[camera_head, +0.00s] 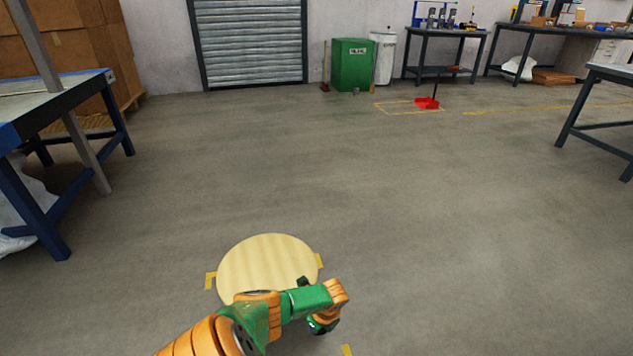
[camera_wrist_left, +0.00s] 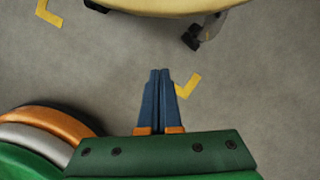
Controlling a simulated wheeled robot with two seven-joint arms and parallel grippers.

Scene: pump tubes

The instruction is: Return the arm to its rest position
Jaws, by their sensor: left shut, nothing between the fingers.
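My left arm (camera_head: 260,318) reaches in from the bottom of the head view, green and orange. Its left gripper (camera_head: 322,327) hangs at the far end, past the lower right edge of a round pale wooden top (camera_head: 265,265), with its fingers hard to make out there. In the left wrist view the left gripper (camera_wrist_left: 160,72) has its two blue fingers together, with nothing between them, over bare floor. The round top (camera_wrist_left: 185,5) shows at the upper edge of that view, apart from the fingers. My right gripper is not in view.
Yellow corner marks (camera_head: 210,281) lie on the floor around the round top. A blue-framed table (camera_head: 60,105) stands at left, and another table (camera_head: 600,125) at right. A green bin (camera_head: 352,65) and a red dustpan (camera_head: 427,103) are far back. The middle floor is clear.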

